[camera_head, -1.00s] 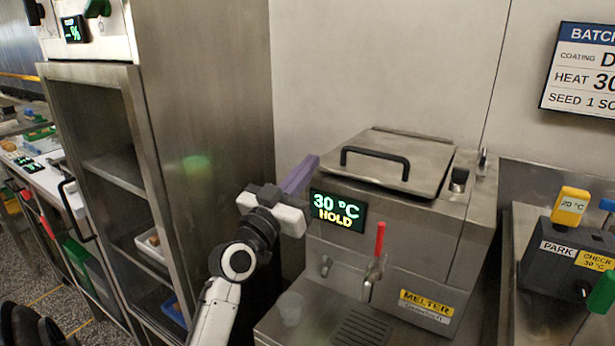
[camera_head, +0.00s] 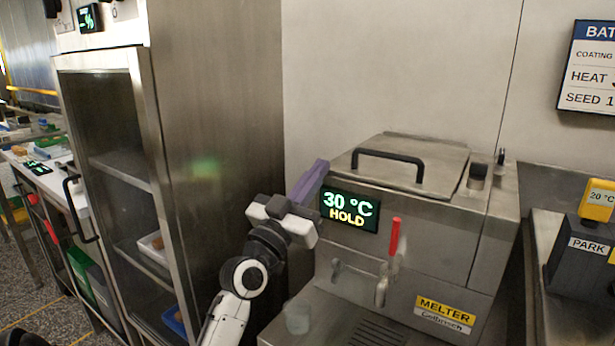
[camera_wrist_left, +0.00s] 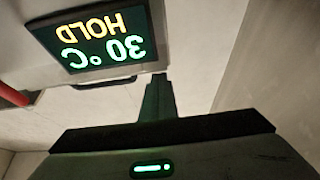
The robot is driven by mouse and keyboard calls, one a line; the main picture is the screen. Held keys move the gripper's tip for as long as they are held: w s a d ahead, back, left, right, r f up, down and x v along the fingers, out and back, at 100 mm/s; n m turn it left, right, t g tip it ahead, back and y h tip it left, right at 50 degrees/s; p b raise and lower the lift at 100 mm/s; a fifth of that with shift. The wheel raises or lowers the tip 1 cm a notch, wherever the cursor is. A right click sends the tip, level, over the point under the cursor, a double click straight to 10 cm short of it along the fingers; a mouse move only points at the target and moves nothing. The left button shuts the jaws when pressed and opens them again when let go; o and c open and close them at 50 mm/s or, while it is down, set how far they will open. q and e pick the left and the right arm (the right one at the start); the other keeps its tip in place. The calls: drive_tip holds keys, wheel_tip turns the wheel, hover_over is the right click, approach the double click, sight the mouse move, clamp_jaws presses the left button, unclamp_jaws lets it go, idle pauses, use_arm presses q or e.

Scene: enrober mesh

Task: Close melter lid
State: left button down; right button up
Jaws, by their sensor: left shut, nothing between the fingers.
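The melter (camera_head: 440,230) is a steel box with a display reading 30 °C HOLD (camera_head: 350,208). Its flat steel lid (camera_head: 425,168) lies down over the top, with a black bar handle (camera_head: 388,156) upright on it. My left gripper (camera_head: 318,170) is shut and empty, beside the melter's left front corner by the display, its purple fingers pointing up past the top edge. In the left wrist view the shut fingers (camera_wrist_left: 157,98) show below the display (camera_wrist_left: 97,38); a dark bar, apparently the handle (camera_wrist_left: 103,82), shows behind. My right gripper is out of view.
A tall steel cabinet (camera_head: 215,130) with a glazed door stands left of my left arm. The melter has a red tap lever (camera_head: 394,236) and a drip grate (camera_head: 378,330) in front. A grey unit marked PARK (camera_head: 580,260) stands at right.

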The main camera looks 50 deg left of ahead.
use_arm(q)
wheel_tip(320, 180, up, 4)
drive_tip(key=p, duration=0.4)
drive_tip(key=r+b+v, duration=0.1)
drive_tip(key=b+v, duration=0.1)
drive_tip(key=v, duration=0.8)
drive_tip(key=shift+s, duration=0.2)
drive_tip(key=shift+d+f, duration=0.1)
